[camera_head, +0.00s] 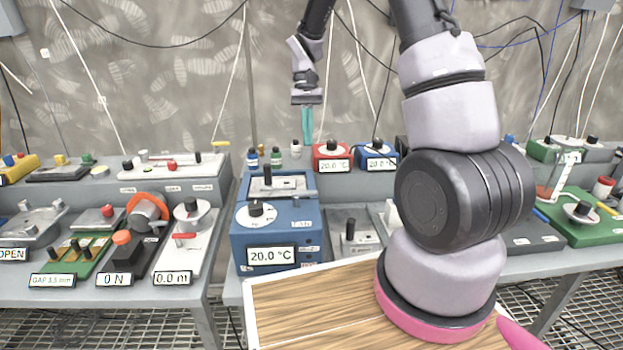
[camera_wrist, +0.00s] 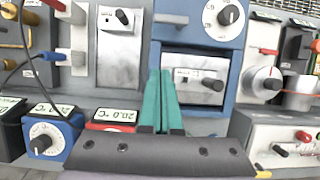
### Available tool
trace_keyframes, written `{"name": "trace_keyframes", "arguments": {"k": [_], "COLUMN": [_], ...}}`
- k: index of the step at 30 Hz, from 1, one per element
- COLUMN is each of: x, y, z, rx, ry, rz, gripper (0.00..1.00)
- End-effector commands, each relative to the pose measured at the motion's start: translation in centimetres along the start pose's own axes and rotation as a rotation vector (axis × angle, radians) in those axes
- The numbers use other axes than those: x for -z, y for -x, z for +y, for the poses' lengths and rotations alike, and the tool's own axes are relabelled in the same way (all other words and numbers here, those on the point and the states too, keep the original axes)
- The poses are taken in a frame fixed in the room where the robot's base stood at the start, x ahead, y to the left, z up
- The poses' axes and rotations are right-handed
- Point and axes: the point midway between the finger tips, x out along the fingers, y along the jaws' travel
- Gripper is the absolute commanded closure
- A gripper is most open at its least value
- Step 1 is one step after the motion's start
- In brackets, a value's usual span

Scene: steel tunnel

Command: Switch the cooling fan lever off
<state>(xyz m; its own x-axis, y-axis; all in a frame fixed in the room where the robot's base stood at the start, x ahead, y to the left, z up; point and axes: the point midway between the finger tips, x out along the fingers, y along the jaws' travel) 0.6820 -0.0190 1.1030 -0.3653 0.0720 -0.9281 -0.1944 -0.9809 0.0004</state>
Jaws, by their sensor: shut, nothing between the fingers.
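My gripper (camera_head: 307,141) hangs in the air above the back of the bench, its teal fingers together and pointing down. In the wrist view the shut fingers (camera_wrist: 160,74) overlap the left edge of a metal lever panel (camera_wrist: 190,92) on the blue unit, nearer the camera than it. A black lever (camera_wrist: 212,84) on that panel points right in this view; the fingers look apart from it. In the head view the same lever (camera_head: 267,175) stands on the blue unit (camera_head: 278,220). Its label is too small to read, so I cannot confirm that it is the cooling fan's.
A grey box with another black lever (camera_head: 350,229) stands right of the blue unit. Small red (camera_head: 331,150) and blue (camera_head: 375,151) dial boxes and several small bottles stand behind. The wooden board (camera_head: 310,307) in front shows clear. My arm hides part of the right bench.

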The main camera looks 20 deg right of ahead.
Motion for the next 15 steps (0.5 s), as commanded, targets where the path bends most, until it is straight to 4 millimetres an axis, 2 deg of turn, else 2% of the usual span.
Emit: {"name": "trace_keyframes", "arguments": {"k": [8, 11, 15], "x": [0.0, -0.1, -0.1], "y": [-0.7, -2.1, -5.0], "z": [0.0, 0.0, 0.1], "rx": [0.000, -0.001, -0.001], "ry": [0.000, 0.001, 0.000], "rz": [-0.002, -0.003, -0.004], "gripper": [1.00, 1.00, 1.00]}}
